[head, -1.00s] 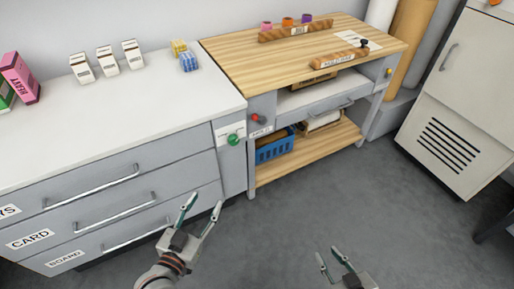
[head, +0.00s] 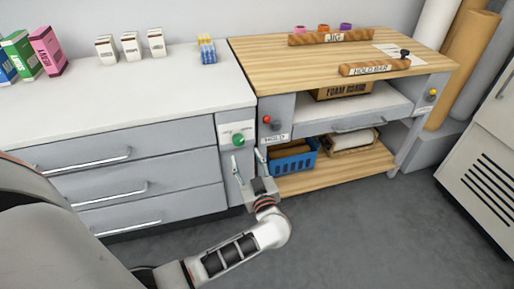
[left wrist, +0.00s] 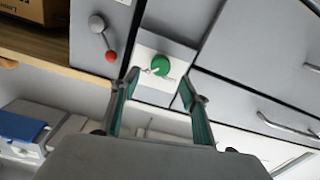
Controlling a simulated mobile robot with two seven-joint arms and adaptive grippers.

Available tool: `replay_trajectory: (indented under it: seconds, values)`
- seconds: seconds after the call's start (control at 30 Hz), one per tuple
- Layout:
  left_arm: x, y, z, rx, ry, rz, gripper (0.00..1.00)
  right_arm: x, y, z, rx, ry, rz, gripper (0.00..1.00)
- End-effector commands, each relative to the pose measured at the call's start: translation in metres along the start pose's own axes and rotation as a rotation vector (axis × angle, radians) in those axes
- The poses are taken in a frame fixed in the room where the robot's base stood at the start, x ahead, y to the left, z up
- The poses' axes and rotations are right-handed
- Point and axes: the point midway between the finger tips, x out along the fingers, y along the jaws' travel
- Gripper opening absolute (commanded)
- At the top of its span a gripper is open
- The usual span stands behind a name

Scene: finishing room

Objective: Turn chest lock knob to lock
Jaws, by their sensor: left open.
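A round green knob (head: 238,140) sits on a white plate (head: 229,127) on the narrow grey panel at the right end of the drawer chest (head: 150,140). In the left wrist view the green knob (left wrist: 160,66) has a pale pointer mark and lies beyond and between my fingertips. My left gripper (head: 247,163) is open and empty, a little below the knob in the head view. In the left wrist view my left gripper (left wrist: 155,90) shows its two fingers spread, apparently apart from the knob. My right gripper is out of view.
A red-ended lever (head: 267,119) sits on the workbench front, just right of the knob. A blue basket (head: 292,164) stands on the lower shelf (head: 330,175). Drawer handles (head: 118,192) stick out on the left. The floor (head: 370,235) ahead is clear.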

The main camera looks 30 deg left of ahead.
Motion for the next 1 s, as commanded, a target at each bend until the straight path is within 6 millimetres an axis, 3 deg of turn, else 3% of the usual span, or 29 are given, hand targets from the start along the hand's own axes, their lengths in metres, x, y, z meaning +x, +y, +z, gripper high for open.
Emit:
replay_trajectory:
  seconds: [0.33,0.5,0.87,1.0]
  values:
    - [0.05,-0.002,0.001,0.003,0.003,-0.001,0.45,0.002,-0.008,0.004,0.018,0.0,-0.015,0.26]
    - [0.068,-0.001,0.0,0.002,0.003,0.0,0.45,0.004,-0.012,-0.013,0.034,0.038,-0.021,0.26]
    - [0.075,0.0,-0.002,-0.002,0.004,0.001,0.45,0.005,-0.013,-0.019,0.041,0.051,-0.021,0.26]
    - [0.075,0.0,-0.002,-0.002,0.004,0.001,0.14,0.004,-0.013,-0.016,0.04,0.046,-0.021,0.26]
